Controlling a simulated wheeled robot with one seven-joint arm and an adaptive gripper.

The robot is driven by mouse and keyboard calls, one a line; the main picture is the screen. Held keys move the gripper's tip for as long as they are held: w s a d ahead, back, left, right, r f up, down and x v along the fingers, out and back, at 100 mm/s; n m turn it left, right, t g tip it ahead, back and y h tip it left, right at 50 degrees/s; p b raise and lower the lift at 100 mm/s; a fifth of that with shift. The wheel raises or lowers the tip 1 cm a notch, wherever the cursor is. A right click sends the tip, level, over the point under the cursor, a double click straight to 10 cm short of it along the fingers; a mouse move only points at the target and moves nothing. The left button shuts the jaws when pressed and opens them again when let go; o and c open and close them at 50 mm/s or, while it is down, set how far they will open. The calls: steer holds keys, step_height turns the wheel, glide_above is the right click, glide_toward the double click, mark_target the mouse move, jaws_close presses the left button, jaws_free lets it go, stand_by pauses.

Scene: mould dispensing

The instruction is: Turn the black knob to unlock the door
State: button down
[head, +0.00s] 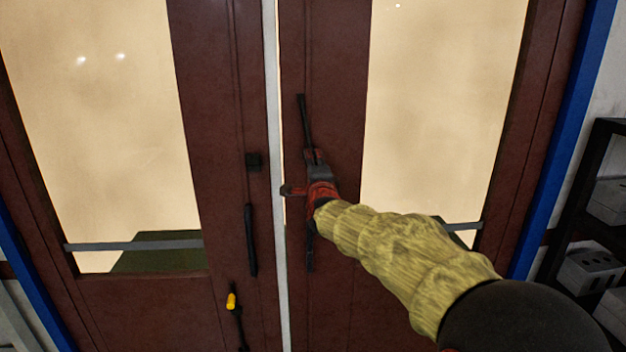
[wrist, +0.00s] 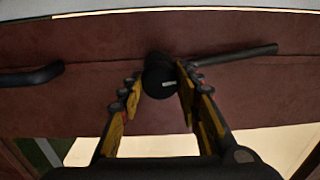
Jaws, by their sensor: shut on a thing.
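The black knob (wrist: 155,75) is round and sits on the brown right-hand door (head: 345,70). In the wrist view it lies between my two fingertips, with a small pale mark on its face. My gripper (wrist: 160,73) is shut on the knob, one finger on each side. A dark bar (wrist: 235,55) runs from beside the knob along the door. This bar (head: 303,120) stands nearly upright above my gripper in the head view, its top leaning a little left. My gripper (head: 317,160) and wrist hide the knob in that view.
A black handle (wrist: 30,76) is on the same door. The left-hand door (head: 215,70) has a black block (head: 254,161), a long black handle (head: 250,240) and a yellow-tipped piece (head: 231,301). A pale seam (head: 272,100) divides the doors. A dark shelf (head: 575,215) stands at right.

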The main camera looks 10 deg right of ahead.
steer(key=shift+m+b, duration=1)
steer(key=shift+b, duration=0.1)
steer(key=c, duration=1.4)
jaws_free()
steer(key=shift+o, duration=0.7)
steer(key=s, duration=1.2)
steer(key=shift+f, duration=0.2)
